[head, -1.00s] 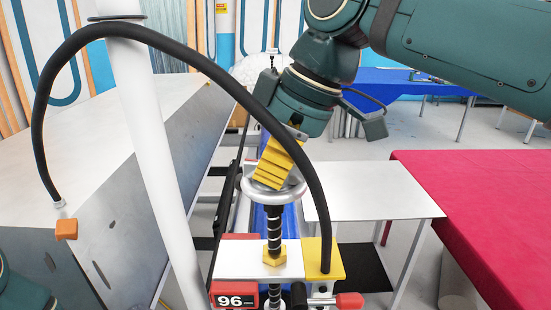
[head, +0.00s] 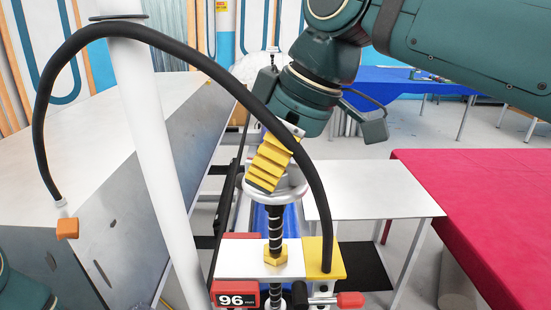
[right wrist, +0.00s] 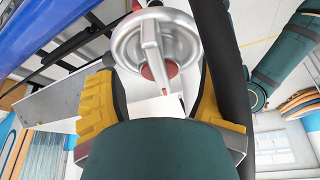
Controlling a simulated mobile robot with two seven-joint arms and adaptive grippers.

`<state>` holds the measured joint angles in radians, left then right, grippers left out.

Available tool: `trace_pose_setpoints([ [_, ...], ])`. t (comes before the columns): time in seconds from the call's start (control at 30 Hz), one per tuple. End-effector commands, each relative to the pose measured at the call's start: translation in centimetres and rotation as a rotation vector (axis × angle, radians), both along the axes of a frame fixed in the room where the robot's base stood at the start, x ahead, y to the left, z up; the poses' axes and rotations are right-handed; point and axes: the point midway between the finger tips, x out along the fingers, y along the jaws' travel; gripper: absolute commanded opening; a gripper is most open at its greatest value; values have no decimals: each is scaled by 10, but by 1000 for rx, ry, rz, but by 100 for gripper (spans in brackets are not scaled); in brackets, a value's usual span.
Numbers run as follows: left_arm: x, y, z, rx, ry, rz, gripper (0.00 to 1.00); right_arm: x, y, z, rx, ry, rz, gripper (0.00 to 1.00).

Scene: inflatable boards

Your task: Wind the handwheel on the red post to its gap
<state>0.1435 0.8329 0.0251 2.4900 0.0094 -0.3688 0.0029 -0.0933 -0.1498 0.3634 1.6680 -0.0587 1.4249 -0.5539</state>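The silver handwheel (head: 292,192) tops a black threaded screw (head: 275,228), which passes through a brass nut (head: 275,257) on a white plate (head: 235,262). Below the plate, a red-cased display (head: 235,294) reads 96. My right gripper (head: 270,165), with ribbed yellow fingers, is tilted down at the wheel and partly covers it. In the right wrist view the wheel (right wrist: 180,40) lies between and just beyond the two fingers, which are spread apart. Contact with the rim is not clear. My left gripper is out of view.
A black hose (head: 290,135) arcs in front of my right gripper down to a yellow block (head: 318,262). A white pole (head: 150,130) stands left of the wheel. A red-handled lever (head: 350,299) sticks out right. A silver table (head: 370,190) stands behind.

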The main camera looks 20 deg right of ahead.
Motion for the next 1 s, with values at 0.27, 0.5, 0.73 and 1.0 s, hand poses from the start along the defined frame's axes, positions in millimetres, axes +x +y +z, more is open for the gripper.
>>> trace_pose_setpoints([
  [0.27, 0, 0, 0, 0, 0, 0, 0, -1, -2, 4, 0, 1, 0, 72],
  [0.5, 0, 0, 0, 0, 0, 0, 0, -9, -13, 40, 1, -2, 1, 72],
  [0.73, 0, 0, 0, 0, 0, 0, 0, -18, -28, 82, 1, -1, 1, 72],
  [1.0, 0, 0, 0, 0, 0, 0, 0, -24, -36, 107, 0, 0, 1, 72],
])
